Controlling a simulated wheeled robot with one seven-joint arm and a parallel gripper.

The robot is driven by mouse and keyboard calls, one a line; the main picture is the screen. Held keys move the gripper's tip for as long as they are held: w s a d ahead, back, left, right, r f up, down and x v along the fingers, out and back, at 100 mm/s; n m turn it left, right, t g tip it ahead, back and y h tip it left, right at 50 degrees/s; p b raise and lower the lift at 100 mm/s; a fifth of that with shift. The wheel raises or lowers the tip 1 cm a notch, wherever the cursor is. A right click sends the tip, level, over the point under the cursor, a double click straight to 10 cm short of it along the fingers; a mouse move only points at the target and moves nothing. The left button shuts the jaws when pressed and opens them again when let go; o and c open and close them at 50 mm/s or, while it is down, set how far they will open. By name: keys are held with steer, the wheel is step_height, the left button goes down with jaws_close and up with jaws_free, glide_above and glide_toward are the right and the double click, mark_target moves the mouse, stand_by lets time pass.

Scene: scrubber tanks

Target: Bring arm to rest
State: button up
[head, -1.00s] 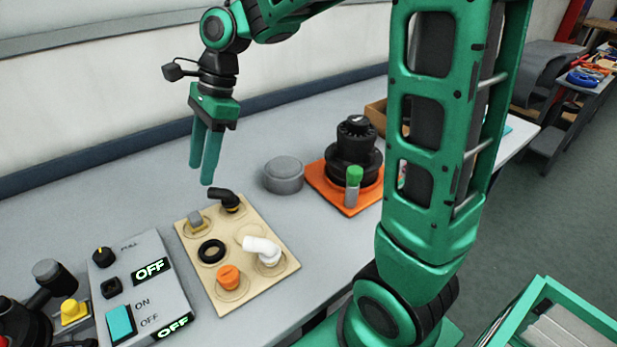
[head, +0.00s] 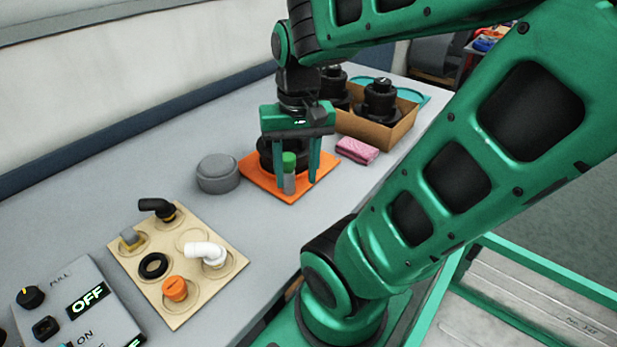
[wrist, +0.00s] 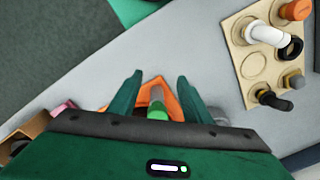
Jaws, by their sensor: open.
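My gripper (head: 294,176) is open and points down in the head view. Its two green fingers show apart, in front of the orange mat (head: 255,177) and the black round part (head: 268,155) on it. A small grey bottle with a green cap (head: 289,160) shows between the fingers in the picture. I see nothing gripped. In the wrist view my gripper (wrist: 159,80) also shows both fingers spread, with the green cap (wrist: 157,112) and the orange mat (wrist: 174,104) beyond them.
A beige board (head: 187,309) with several fittings lies on the grey bench. A grey round lid (head: 217,174) stands left of the mat. A cardboard box (head: 383,134) with black parts and a pink sponge (head: 357,150) are at the right. A control panel (head: 75,300) is at lower left.

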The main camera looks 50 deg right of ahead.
steer(key=s, duration=0.2)
steer(key=s+d+n, duration=0.1)
steer(key=shift+s+d+f, duration=0.1)
steer(key=shift+s+f, duration=0.2)
steer(key=shift+f, duration=0.1)
steer(key=shift+w, duration=0.15)
steer(key=shift+w+f, duration=0.25)
steer(key=shift+w, duration=0.25)
